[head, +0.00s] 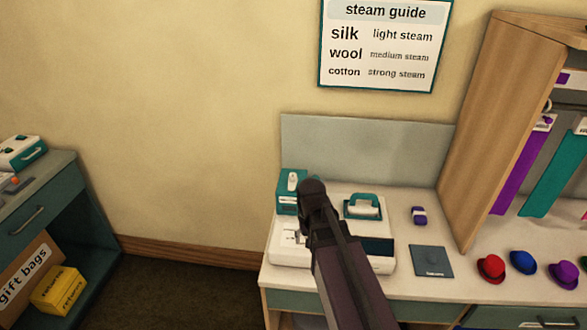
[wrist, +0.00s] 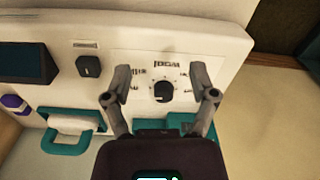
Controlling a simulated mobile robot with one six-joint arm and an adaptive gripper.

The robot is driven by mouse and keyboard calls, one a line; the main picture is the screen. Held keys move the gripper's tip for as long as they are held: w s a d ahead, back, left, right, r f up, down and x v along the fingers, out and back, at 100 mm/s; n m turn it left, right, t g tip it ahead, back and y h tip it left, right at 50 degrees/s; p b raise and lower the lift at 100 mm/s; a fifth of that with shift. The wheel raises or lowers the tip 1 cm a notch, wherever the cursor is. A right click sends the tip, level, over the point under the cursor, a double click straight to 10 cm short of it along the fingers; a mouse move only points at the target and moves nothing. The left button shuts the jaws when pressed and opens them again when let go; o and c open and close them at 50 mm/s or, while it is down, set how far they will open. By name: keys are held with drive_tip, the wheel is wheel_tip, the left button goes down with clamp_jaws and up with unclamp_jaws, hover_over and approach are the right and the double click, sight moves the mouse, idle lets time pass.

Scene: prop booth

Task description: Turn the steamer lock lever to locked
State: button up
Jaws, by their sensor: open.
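The steamer (head: 290,257) is a wide white unit on the counter, partly hidden by my arm in the head view. In the wrist view its white panel (wrist: 225,45) fills the upper middle. A round dark dial (wrist: 163,91) with printed marks around it sits on the panel. A small dark switch or lever (wrist: 89,67) with a pale label above it is to the left; I cannot read its setting. My gripper (wrist: 160,80) is open and empty, its fingers apart on either side of the dial. I cannot tell if they touch the panel.
A teal-handled iron (head: 363,207) and a teal box (head: 290,190) stand near the steamer. A purple item (head: 419,215), a dark pad (head: 432,261) and several small hats (head: 491,268) lie to the right. A wooden cabinet (head: 500,110) rises at the right.

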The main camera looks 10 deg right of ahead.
sight(293, 174)
drive_tip(key=w+r+m+p, duration=1)
drive_tip(key=w+r+p, duration=0.8)
drive_tip(key=w, duration=0.6)
drive_tip(key=shift+w+r+m, duration=0.2)
drive_tip(key=shift+r+m, duration=0.1)
drive_tip(key=shift+r, duration=0.55)
drive_tip(key=shift+f, duration=0.2)
wheel_tip(293, 174, down, 13)
drive_tip(key=b, duration=1.3)
drive_tip(key=shift+f, duration=0.2)
clamp_jaws()
